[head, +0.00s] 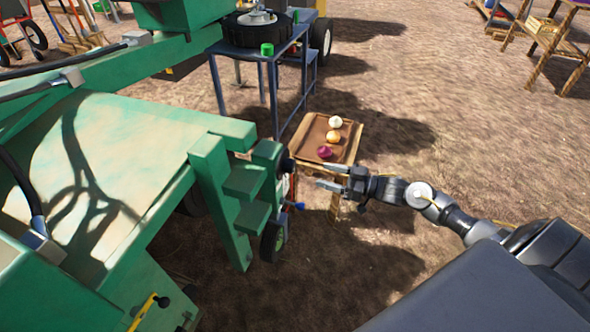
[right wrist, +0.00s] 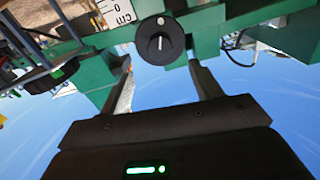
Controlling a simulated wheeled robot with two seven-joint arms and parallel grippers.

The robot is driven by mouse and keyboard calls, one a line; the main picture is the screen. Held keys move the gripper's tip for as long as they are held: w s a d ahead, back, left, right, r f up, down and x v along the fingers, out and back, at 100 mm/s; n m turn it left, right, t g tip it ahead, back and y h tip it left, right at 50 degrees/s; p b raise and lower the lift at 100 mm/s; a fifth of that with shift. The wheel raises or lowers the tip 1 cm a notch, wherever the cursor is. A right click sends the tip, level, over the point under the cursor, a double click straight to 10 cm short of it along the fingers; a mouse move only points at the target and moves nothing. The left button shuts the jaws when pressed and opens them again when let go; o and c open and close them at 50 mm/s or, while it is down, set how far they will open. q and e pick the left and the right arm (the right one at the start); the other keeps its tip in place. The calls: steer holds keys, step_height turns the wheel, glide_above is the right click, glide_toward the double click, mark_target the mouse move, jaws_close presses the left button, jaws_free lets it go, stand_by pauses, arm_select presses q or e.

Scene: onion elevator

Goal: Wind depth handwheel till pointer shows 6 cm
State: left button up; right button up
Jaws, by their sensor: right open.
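The depth handwheel is a small dark round knob with a pale mark near its rim; it shows at the top middle of the right wrist view (right wrist: 160,42) and on the green machine's post in the head view (head: 287,164). A white scale plate (right wrist: 117,12) marked "cm" and "0" is partly cut off beside it; I cannot make out the pointer or its reading. My right gripper (head: 308,173) is open, its fingers directed at the knob. In the right wrist view the knob sits just beyond the gap between the fingertips (right wrist: 161,68), apparently not gripped. My left gripper is not in view.
The green machine frame (head: 110,150) fills the left side. A small wooden table (head: 351,140) with several onions stands just behind my right gripper. Open dirt ground lies to the right.

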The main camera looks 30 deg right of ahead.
mark_target(294, 167)
steer(key=b+x, duration=0.1)
steer(key=x, duration=0.9)
steer(key=shift+w+a, duration=0.2)
steer(key=shift+w, duration=0.15)
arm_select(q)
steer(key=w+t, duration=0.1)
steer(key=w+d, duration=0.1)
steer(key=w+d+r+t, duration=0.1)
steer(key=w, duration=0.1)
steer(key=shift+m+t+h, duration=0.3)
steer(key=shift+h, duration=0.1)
